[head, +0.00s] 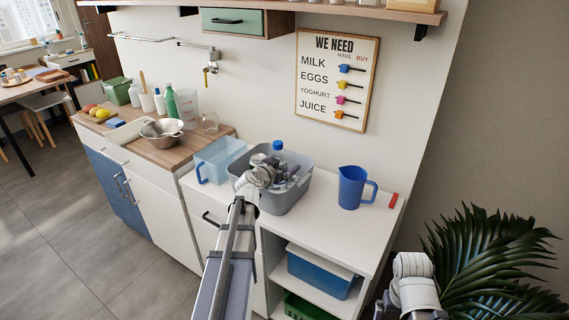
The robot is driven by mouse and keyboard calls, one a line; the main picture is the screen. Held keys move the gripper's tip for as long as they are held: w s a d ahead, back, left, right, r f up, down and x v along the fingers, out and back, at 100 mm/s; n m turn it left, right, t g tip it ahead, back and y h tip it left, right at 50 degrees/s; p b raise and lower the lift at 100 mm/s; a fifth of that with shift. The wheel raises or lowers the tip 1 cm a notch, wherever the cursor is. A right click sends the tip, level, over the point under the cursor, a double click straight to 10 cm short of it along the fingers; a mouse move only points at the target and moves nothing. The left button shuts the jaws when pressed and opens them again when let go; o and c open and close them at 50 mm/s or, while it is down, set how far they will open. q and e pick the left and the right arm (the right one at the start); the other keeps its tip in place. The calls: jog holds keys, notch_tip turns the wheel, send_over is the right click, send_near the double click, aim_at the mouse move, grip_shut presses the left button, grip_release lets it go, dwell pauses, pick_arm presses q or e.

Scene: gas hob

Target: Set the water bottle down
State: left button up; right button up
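A bottle with a blue cap (278,146), likely the water bottle, rises upright inside the grey tub (277,206) on the white counter. Its lower part is hidden by my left wrist and the tub's contents. My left gripper (279,172) is over the tub, right beside the bottle. Its fingers are hidden or too small to make out, so I cannot tell whether they hold the bottle. Part of my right arm shows at the lower right, but its gripper does not.
A clear blue container (217,160) stands left of the tub. A blue jug (352,187) and a red item (393,200) stand right of it. White counter (325,215) is bare between tub and jug. A metal bowl (162,131) sits on the wooden worktop. A plant (490,255) is at right.

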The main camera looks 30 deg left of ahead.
pick_arm(q)
jog(key=p+v, duration=0.3)
jog(key=v, duration=0.8)
jog(key=b+x, duration=0.3)
jog(key=x, duration=0.9)
jog(key=shift+s+b, duration=0.1)
jog(key=shift+b, duration=0.25)
jog(key=shift+f, duration=0.1)
